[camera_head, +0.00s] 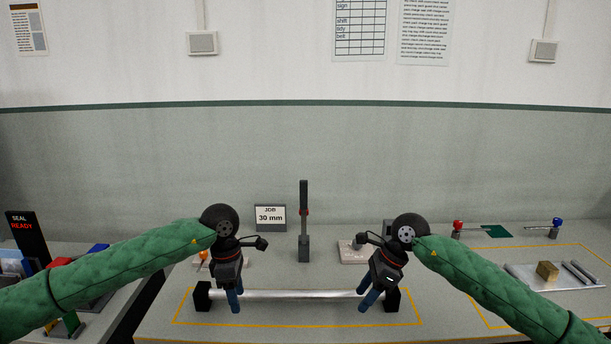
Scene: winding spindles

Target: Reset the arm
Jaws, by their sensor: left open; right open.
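My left arm, in a green sleeve, reaches in from the left. Its gripper (236,301) is open, with blue fingers pointing down near the left end of a silver bar (300,294). My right arm, also green-sleeved, reaches in from the right. Its gripper (377,298) is open, fingers down near the bar's right end. The bar lies level between a black end block on the left (202,297) and one on the right (392,299), inside a yellow outline on the table. Whether the fingers touch the bar cannot be told.
A dark upright post (304,225) and a "JOB 30 mm" sign (270,217) stand behind the bar. At right, a tray (520,277) holds a brass-coloured block (547,271) and grey rods (582,272). A black "SEAL READY" panel (28,240) stands at far left.

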